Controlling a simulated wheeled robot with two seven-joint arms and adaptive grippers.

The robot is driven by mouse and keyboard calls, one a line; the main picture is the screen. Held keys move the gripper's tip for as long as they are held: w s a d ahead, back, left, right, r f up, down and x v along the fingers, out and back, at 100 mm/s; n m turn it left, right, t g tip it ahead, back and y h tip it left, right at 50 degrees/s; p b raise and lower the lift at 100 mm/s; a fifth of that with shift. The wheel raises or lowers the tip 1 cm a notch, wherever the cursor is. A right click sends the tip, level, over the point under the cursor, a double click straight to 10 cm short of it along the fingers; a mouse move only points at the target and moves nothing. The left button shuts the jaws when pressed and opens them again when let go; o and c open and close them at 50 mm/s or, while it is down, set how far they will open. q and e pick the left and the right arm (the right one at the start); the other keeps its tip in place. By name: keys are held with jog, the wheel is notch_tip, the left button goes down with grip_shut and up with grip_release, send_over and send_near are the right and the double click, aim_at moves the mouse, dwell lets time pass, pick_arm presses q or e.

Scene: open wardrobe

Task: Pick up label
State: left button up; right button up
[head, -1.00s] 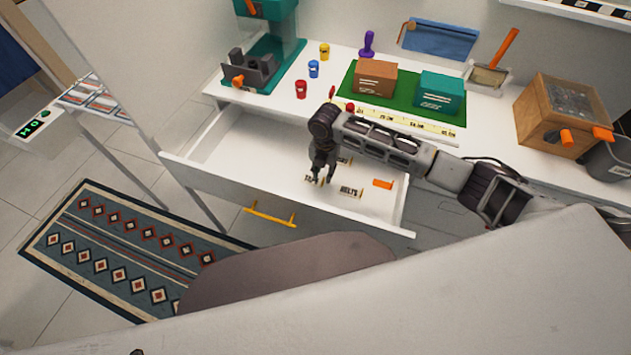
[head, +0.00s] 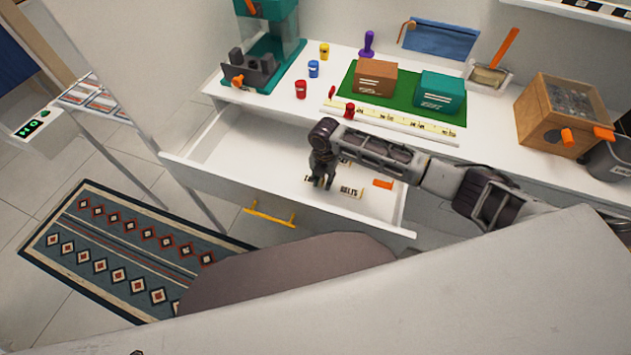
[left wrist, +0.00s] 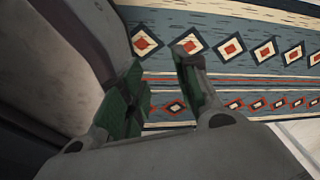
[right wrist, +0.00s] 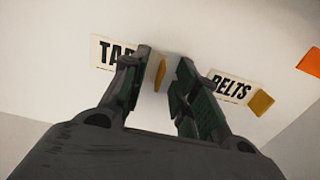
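White labels with black print lie flat in the open drawer (head: 265,165). The one starting "TA" (right wrist: 107,53) has its remaining letters hidden behind a finger of my right gripper (right wrist: 165,60). A tan tab (right wrist: 160,76) at its right end shows between the two fingers. The "BELTS" label (right wrist: 231,88), with its own tan tab (right wrist: 262,102), lies right of the fingers. My right gripper also shows low in the drawer in the head view (head: 319,184); it is open, and contact is unclear. My left gripper (left wrist: 160,62) is open and empty above the rug.
An orange piece (head: 382,184) lies in the drawer to the right. The drawer has a yellow handle (head: 270,214). Above it, the white desktop holds a ruler (head: 400,121), boxes on a green mat (head: 363,88) and small jars. The drawer's left part is empty.

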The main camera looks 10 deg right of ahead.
pick_arm(q)
jog(key=shift+w+a, duration=0.15)
pick_arm(e)
jog(key=shift+f, duration=0.2)
jog(key=shift+c, duration=0.6)
jog(key=c, duration=0.5)
grip_shut()
jog(key=shift+r, duration=0.15)
